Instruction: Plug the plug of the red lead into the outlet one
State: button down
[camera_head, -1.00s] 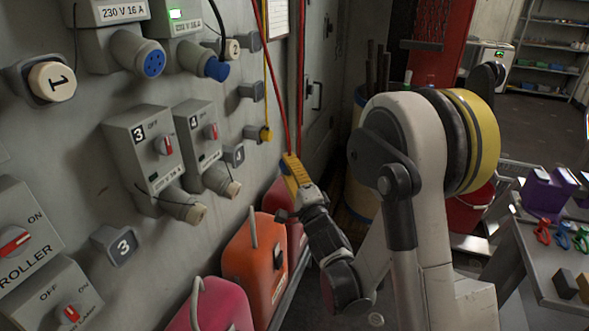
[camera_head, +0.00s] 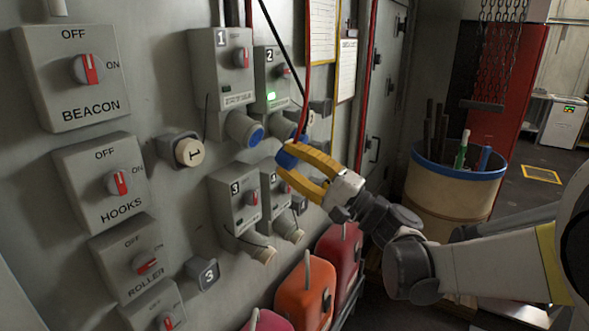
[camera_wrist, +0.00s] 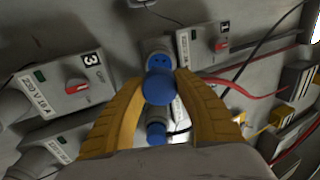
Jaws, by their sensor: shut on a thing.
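My gripper (camera_head: 288,162) is shut on the blue plug (camera_head: 287,157) of the red lead. The red lead (camera_head: 304,92) runs up from it. In the wrist view the plug's round blue end (camera_wrist: 159,89) sits between the yellow fingertips. Outlet one (camera_head: 221,66) is the grey box marked 1, with its blue-faced socket (camera_head: 250,131) angled down, to the left of my gripper. In the wrist view this socket (camera_wrist: 158,57) shows its holes just beyond the plug. The plug appears apart from the socket; the exact gap is hard to tell.
Outlet two (camera_head: 271,78), with a green light and a black lead, is close on the right. Outlets three (camera_head: 233,197) and four (camera_head: 270,190) are below. Red and orange canisters (camera_head: 305,296) stand below.

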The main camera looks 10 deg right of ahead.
aim_at(256, 138)
jog(key=shift+p+x, duration=0.7)
jog(key=shift+x, duration=2.15)
jog(key=shift+w+a+r, duration=0.15)
jog(key=shift+w+a, duration=0.1)
jog(key=shift+a, duration=0.2)
jog(key=c, duration=0.9)
grip_release()
jog(key=shift+d, duration=0.1)
